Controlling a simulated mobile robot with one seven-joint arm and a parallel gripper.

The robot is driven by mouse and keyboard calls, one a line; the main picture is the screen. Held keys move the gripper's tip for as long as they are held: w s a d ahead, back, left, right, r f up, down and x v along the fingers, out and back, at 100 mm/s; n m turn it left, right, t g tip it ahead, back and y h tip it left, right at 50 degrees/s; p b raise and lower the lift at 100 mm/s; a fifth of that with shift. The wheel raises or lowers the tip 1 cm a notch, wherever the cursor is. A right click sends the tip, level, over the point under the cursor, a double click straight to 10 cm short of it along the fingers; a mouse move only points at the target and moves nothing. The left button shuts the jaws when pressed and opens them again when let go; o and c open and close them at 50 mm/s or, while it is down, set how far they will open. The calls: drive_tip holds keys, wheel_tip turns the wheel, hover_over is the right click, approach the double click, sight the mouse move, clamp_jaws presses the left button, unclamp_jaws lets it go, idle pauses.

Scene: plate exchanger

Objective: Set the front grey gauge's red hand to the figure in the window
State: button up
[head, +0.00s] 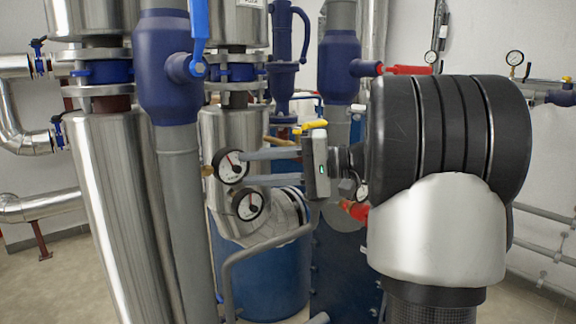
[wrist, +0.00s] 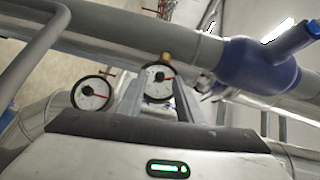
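Two round gauges with white faces, dark rims and red hands show in the head view. The upper gauge (head: 231,167) has its red hand pointing up and to the left; the lower gauge (head: 250,205) sits just below and to its right. My gripper (head: 246,168) is open, its two grey fingers reaching left to the upper gauge. In the wrist view, that gauge (wrist: 158,79) lies between the tips of my gripper (wrist: 158,88); contact cannot be told. The other gauge (wrist: 92,93) is left of the fingers. Figures and any window are too small to read.
A blue valve on a grey pipe (head: 165,70) stands left of the gauges. A bent grey rail (head: 262,246) runs below them, before a blue tank (head: 265,280). A yellow handle (head: 313,125) is just above my gripper. Another gauge (head: 514,58) is on the right wall.

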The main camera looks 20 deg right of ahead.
drive_tip(key=p+v, duration=0.2)
drive_tip(key=v, duration=1.4)
drive_tip(key=shift+s+d, duration=0.25)
drive_tip(key=shift+d, duration=0.05)
drive_tip(key=s+a+f+n+g+h, duration=0.1)
drive_tip(key=s+a+f+g+h, duration=0.15)
drive_tip(key=a, duration=0.55)
drive_tip(key=s+a+f+g+h, duration=0.2)
drive_tip(key=a+h, duration=0.1)
drive_tip(key=a, duration=0.5)
drive_tip(key=s+a+f+n+t+h, duration=0.2)
drive_tip(key=s+f+n+t+h, duration=0.1)
drive_tip(key=s+f+h, duration=0.95)
wheel_tip(320, 180, up, 20)
drive_tip(key=y+p, duration=0.3)
drive_tip(key=p, duration=1.5)
drive_tip(key=shift+s+d+r, duration=0.15)
drive_tip(key=shift+s, duration=0.3)
